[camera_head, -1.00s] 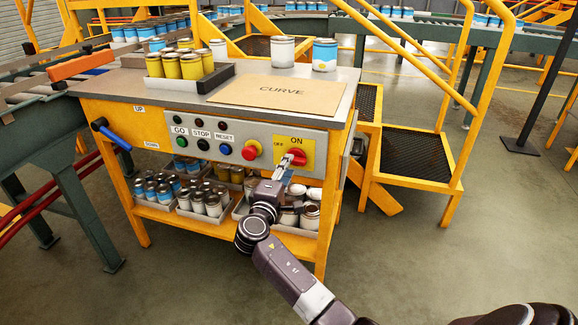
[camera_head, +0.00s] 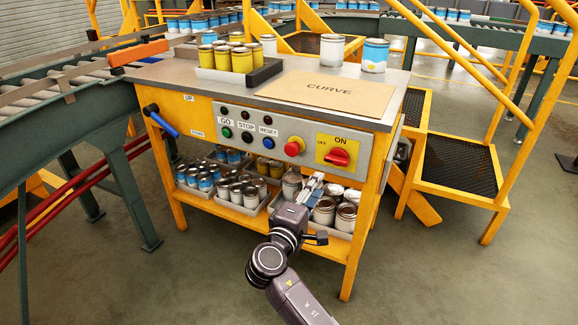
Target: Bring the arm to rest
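My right gripper (camera_head: 312,185) is in front of the yellow workbench, below the control panel and before the lower shelf. It is apart from the red rotary switch (camera_head: 338,157) on its yellow plate, marked OFF and ON. The switch handle lies roughly level, tilted a little toward ON. The fingers are small and seen from behind, so I cannot tell whether they are open or shut. I see nothing held in them. My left gripper is not in view.
Cans on the lower shelf (camera_head: 342,245) sit close to my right gripper. Yellow steps (camera_head: 450,190) stand at right. A roller conveyor (camera_head: 60,110) runs at left. Floor at front right is clear.

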